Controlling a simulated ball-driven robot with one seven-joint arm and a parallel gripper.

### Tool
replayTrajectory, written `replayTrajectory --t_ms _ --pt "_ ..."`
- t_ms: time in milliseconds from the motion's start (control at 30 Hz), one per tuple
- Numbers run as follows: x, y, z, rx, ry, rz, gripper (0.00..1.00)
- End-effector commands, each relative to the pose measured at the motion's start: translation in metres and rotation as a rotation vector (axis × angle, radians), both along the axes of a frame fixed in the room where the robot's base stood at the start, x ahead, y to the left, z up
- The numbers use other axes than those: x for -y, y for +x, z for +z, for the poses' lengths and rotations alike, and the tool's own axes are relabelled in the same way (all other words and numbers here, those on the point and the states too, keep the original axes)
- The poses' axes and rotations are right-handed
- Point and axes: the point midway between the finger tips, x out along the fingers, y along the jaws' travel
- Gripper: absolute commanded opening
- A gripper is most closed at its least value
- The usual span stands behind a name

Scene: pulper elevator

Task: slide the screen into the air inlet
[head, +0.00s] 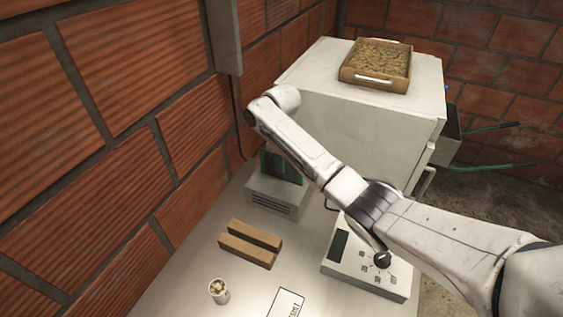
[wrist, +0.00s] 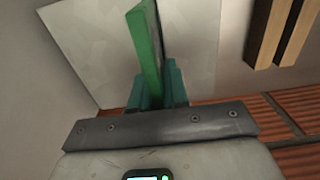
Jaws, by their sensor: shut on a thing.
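The screen is a thin panel with a green edge (wrist: 148,50), held upright between the two teal fingers of my gripper (wrist: 157,88) in the wrist view. In the head view the screen (head: 283,167) shows dark with a green frame, at the top of a light grey vented box (head: 275,198), which looks like the air inlet. I cannot tell whether its lower edge is inside the box or just above or behind it. My gripper's fingers are hard to make out in the head view, below the bent end of my arm.
A grooved wooden block (head: 250,244), a small cup (head: 219,291) and a START card (head: 287,303) lie in front of the box. A device with buttons (head: 343,262) is to the right. A large white cabinet (head: 350,120) bears a wooden tray (head: 352,77). A brick wall (head: 130,120) bounds the left.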

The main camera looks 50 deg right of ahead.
Motion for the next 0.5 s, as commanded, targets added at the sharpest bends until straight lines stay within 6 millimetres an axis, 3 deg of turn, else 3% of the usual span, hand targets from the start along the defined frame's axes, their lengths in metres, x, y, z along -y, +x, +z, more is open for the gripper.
replayTrajectory --t_ms 500 --pt "0.000 0.000 -0.012 0.001 0.000 0.000 0.00"
